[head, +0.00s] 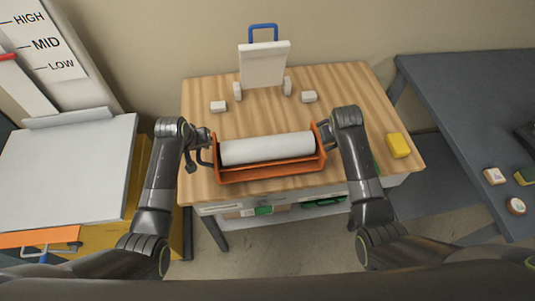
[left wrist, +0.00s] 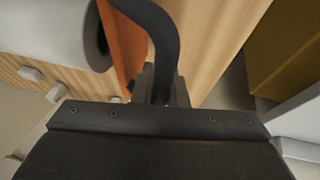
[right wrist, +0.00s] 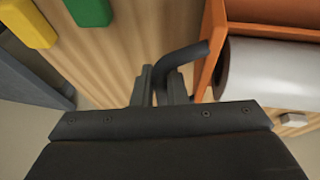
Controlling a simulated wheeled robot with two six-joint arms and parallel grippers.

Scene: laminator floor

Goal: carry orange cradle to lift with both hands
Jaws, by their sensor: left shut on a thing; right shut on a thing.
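The orange cradle (head: 270,173) is at the front middle of the wooden table, with a white roll (head: 267,148) lying in it. I cannot tell whether its base touches the table top. My left gripper (head: 204,144) is shut on the dark handle at the cradle's left end; that handle (left wrist: 160,40) shows in the left wrist view. My right gripper (head: 326,134) is shut on the handle at the right end, and this handle (right wrist: 185,58) shows in the right wrist view. The lift's pale platform (head: 65,170) is at the left, beside a board marked HIGH, MID and LOW (head: 45,43).
The wooden table (head: 350,85) also holds a white panel with a blue handle (head: 263,65), small white blocks (head: 218,106) and a yellow block (head: 398,146). A grey bench (head: 470,100) stands at the right. A narrow gap separates the lift from the table.

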